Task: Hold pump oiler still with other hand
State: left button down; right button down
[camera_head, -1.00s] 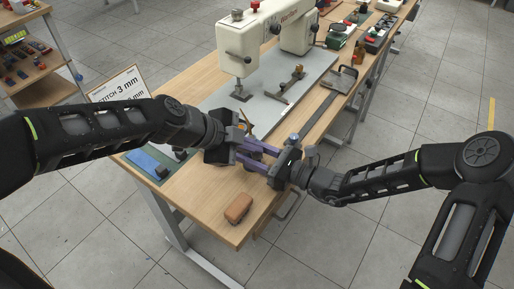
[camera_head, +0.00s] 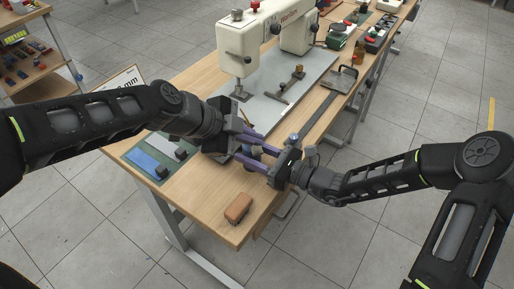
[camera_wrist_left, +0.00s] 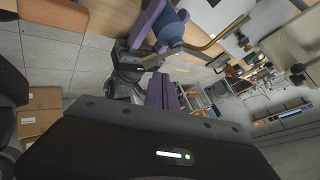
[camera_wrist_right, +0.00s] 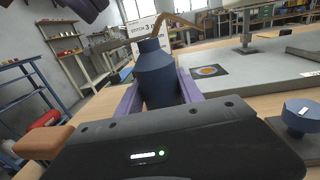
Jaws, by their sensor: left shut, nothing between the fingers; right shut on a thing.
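The pump oiler is a dark blue-grey can with a thin copper spout. In the right wrist view the oiler (camera_wrist_right: 157,78) stands upright between the purple fingers of my right gripper (camera_head: 243,157), which is shut on it. In the left wrist view the oiler (camera_wrist_left: 170,30) is at the top, beyond the fingertips, with its spout pointing right. My left gripper (camera_wrist_left: 162,88) is shut and empty, its purple fingers together. In the head view my left gripper (camera_head: 266,138) is close beside the right fingers, and the oiler is mostly hidden among the fingers.
A white sewing machine (camera_head: 240,45) stands on a grey plate behind the grippers. A brown block (camera_head: 238,207) lies near the table's front corner. A blue pad (camera_head: 147,162) lies on a green mat at the left, and a sign (camera_head: 125,82) is partly hidden by my left arm.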

aim_at(253, 151)
pick_arm(q)
jog(key=shift+r, duration=0.1)
jog(key=shift+r, duration=2.45)
dwell(0.9)
notch_tip(253, 151, up, 4)
jog(key=shift+f, duration=0.15)
jog(key=shift+f, duration=0.1)
jog(key=shift+f, duration=4.3)
jog(key=shift+f, duration=0.1)
jog(key=shift+f, duration=0.35)
